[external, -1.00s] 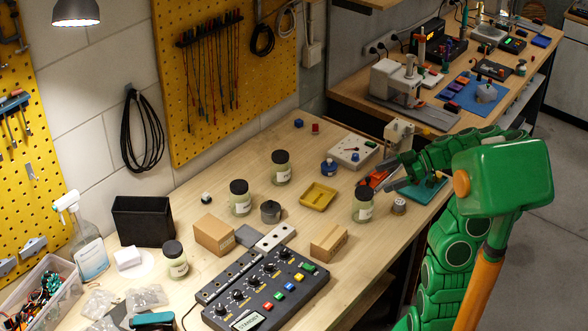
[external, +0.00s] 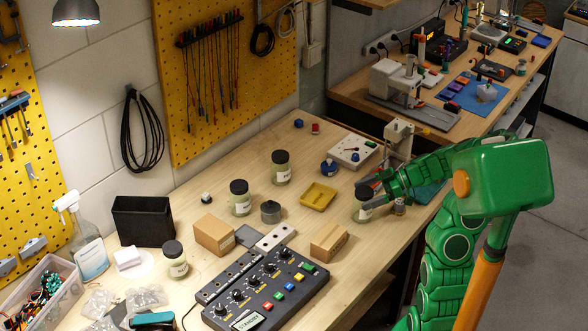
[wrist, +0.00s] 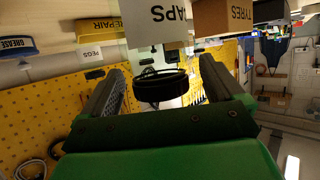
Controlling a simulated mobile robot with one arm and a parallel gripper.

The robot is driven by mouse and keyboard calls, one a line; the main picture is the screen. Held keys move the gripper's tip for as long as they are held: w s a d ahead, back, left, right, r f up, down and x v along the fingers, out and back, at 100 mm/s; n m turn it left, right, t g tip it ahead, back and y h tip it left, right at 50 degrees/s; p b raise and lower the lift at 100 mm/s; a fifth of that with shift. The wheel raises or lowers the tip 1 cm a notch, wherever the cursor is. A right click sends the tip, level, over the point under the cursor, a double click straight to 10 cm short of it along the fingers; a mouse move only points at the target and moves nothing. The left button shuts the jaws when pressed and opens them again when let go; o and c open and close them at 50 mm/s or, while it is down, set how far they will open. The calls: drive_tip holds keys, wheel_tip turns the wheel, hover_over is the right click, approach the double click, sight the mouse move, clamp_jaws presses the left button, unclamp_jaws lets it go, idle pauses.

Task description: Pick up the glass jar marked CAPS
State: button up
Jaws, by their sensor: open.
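The glass jar marked CAPS is in the wrist view, upside down there, with its white label (wrist: 158,24) reading "APS" and its black lid (wrist: 160,88) between my fingers. My gripper (wrist: 162,68) is open, with one finger on each side of the lid and gaps beside it. In the external view, a pale jar (external: 361,212) stands upright near the bench's right edge, its top partly hidden by my gripper (external: 372,192). Similar dark-lidded jars stand farther off: one at mid-bench (external: 241,204), one at the back (external: 281,174), one at the left (external: 177,266).
A yellow tray (external: 318,196), a cardboard box (external: 329,242) and a switch console (external: 265,290) lie to the left. A white box (external: 352,152) sits behind. Bare wood lies between them.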

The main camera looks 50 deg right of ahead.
drive_tip(key=shift+w+a+f, duration=0.25)
drive_tip(key=shift+w+a, duration=0.1)
drive_tip(key=c, duration=1.1)
drive_tip(key=shift+r, duration=0.15)
drive_tip(key=shift+c, duration=0.2)
